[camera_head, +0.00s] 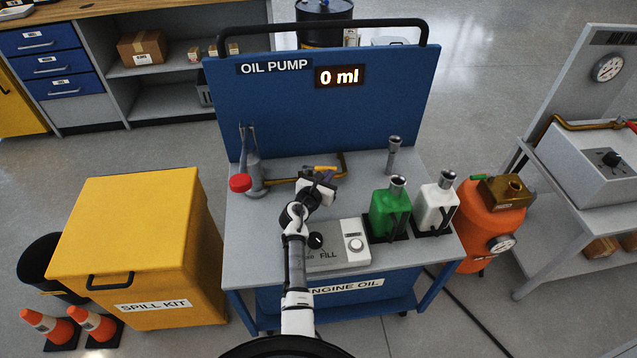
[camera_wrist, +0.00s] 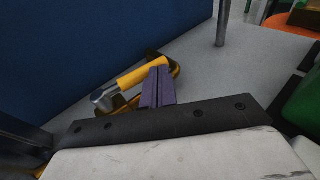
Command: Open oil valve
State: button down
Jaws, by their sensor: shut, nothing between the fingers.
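The oil valve has a yellow lever handle (camera_head: 322,168) on the brass pipe, at the middle of the cart top. In the wrist view, the yellow handle (camera_wrist: 143,75) slants up to the right from a grey metal hub (camera_wrist: 103,98). My gripper (camera_head: 308,170) is over the cart at the valve, with its fingers shut and empty. In the wrist view, the purple fingertips of my gripper (camera_wrist: 157,75) overlap the handle near its right end. I cannot tell whether they touch it. The pump display (camera_head: 339,76) reads 0 ml.
A red-knobbed pump fitting (camera_head: 251,176) stands left of the valve. A FILL control box (camera_head: 338,257) is in front. A green jug (camera_head: 388,212) and a white jug (camera_head: 434,208) stand right. The blue panel (camera_head: 325,120) rises behind; a yellow spill kit (camera_head: 145,245) stands left of the cart.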

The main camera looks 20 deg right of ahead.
jog(key=shift+w+d, duration=0.45)
jog(key=shift+w, duration=0.15)
jog(key=shift+d+r, duration=0.1)
dwell(0.3)
